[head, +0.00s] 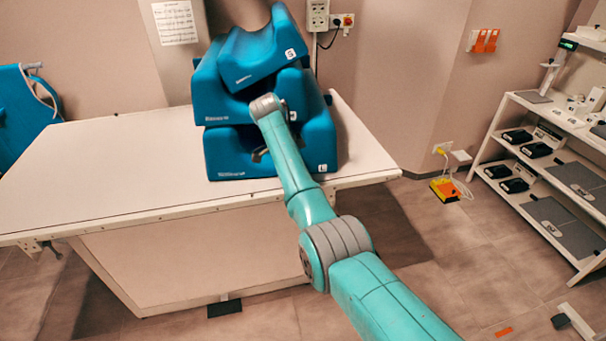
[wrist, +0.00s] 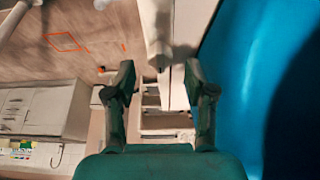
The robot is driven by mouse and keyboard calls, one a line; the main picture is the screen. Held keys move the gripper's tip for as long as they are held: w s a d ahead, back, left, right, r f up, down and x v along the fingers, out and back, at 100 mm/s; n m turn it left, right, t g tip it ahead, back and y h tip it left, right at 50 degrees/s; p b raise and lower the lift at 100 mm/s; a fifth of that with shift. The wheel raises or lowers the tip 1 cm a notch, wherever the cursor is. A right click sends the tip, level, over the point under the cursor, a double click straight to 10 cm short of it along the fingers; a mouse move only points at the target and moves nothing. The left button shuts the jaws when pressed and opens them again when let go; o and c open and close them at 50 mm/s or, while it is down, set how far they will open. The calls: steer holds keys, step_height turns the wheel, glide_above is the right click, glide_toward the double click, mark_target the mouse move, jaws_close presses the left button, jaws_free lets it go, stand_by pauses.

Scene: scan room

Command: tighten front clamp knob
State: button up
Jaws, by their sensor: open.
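My gripper (wrist: 160,75) is open in the wrist view, with its two dark fingers apart and nothing held between them. A pale part with a small dark end (wrist: 158,62) shows beyond the fingertips; I cannot tell if it is the clamp knob. In the head view my arm reaches over the white table to the blue cushions, and the gripper is mostly hidden there. A small metal fitting (head: 31,246) sits at the left of the table's front edge. I cannot make out a clear front clamp knob on it.
Blue cushions (head: 215,100) are stacked on the white table (head: 100,160), close to my arm. A blue surface (wrist: 260,60) fills the right of the wrist view. A white shelf rack (head: 545,235) stands at the right. The table's left part is clear.

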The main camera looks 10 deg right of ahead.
steer(key=v, duration=1)
